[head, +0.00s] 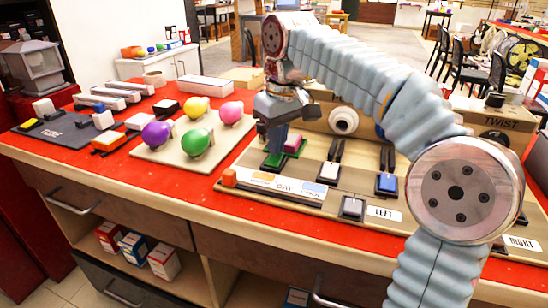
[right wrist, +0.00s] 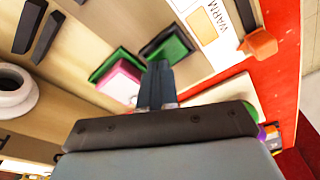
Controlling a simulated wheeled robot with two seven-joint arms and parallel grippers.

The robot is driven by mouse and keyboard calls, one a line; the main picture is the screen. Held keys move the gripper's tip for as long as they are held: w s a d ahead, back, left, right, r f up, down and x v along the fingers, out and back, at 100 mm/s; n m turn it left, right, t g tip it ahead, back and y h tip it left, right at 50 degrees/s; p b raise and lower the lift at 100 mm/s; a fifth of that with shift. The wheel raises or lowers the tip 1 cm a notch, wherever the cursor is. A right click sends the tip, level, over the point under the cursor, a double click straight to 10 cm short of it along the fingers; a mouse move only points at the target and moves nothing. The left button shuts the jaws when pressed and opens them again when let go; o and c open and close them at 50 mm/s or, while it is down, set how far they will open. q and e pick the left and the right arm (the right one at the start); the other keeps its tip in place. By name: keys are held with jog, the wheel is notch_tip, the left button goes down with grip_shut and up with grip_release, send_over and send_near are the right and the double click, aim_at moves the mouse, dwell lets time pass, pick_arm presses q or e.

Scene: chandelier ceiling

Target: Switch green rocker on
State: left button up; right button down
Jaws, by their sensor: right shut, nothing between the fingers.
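The green rocker (head: 273,161) sits on the wooden board, in front of a pink rocker (head: 294,143). In the right wrist view the green rocker (right wrist: 168,47) shows a green face in a dark frame, and the pink rocker (right wrist: 120,81) lies beside it. My right gripper (head: 277,148) points down over the green rocker, shut and empty. In the right wrist view its fingertips (right wrist: 158,70) overlap the near edge of the green rocker; I cannot tell whether they touch it. My left gripper is out of view.
The wooden board also holds black levers (head: 333,158), a blue-topped switch (head: 387,183) and an orange-ended slider (head: 229,177). Left of it, a board carries colored bulbs (head: 196,142). Red tabletop (head: 180,195) is clear in front.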

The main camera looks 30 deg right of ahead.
jog(key=shift+f, duration=0.35)
notch_tip(320, 180, up, 3)
jog(key=p, duration=0.2)
jog(key=shift+p, duration=0.3)
jog(key=shift+r, duration=2)
